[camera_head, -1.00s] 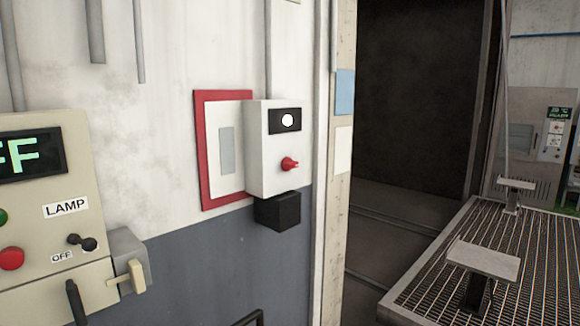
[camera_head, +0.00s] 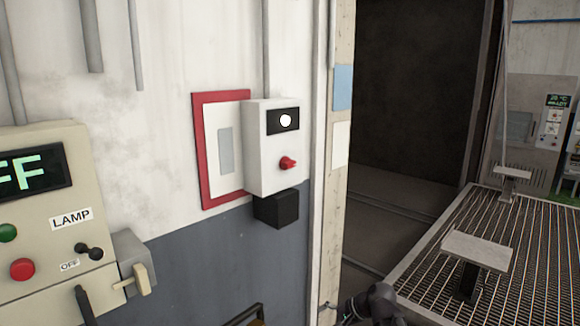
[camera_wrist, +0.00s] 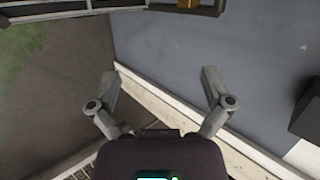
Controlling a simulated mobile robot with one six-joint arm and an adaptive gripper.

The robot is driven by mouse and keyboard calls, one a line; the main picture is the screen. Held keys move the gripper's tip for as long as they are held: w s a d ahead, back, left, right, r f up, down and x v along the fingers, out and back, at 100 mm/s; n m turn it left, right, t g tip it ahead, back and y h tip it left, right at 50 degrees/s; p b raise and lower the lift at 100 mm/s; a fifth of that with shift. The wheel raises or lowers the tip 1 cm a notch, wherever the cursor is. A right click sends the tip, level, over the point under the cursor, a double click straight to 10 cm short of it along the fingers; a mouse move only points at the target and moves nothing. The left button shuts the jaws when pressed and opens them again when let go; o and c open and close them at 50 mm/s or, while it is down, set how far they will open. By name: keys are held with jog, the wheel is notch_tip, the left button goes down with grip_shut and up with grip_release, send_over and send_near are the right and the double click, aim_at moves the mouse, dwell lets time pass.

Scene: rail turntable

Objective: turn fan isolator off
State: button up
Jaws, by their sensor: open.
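A white wall box (camera_head: 257,148) with a red rotary knob (camera_head: 288,163) and a lit white lamp (camera_head: 286,120) hangs on the wall in the head view. It carries no readable label, so I cannot tell for sure that it is the fan isolator. The red knob points to the right. My gripper (camera_wrist: 164,82) is open and empty in the wrist view, with its two fingers spread before the lower wall and floor edge. The knob is not in the wrist view. A dark part at the bottom of the head view seems to be my arm.
A beige panel (camera_head: 35,215) marked LAMP and OFF, with buttons and a lever, stands at left. A black box (camera_head: 277,210) sits under the white box. A grating table (camera_head: 420,280) with raised pads is at right. The wall before the white box is clear.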

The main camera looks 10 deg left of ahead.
jog(key=w+a+r+m+t+y+p, duration=0.2)
jog(key=w+a+r+m+y+p, duration=0.15)
jog(key=w+r, duration=0.45)
jog(key=m+t+y+p, duration=0.65)
jog(key=m+t, duration=0.25)
jog(key=m, duration=0.7)
send_near(293, 167)
jog(key=s+d, duration=0.2)
jog(key=shift+w+a+f+h, duration=0.15)
jog(key=shift+a+f+h, duration=0.05)
jog(key=shift+f+h, duration=0.1)
jog(key=shift+w+a+r, duration=0.1)
jog(key=shift+r, duration=0.05)
jog(key=p+x, duration=0.5)
jog(key=x, duration=0.8)
jog(key=shift+w+a, duration=0.15)
jog(key=shift+a, duration=0.1)
jog(key=c, duration=1.1)
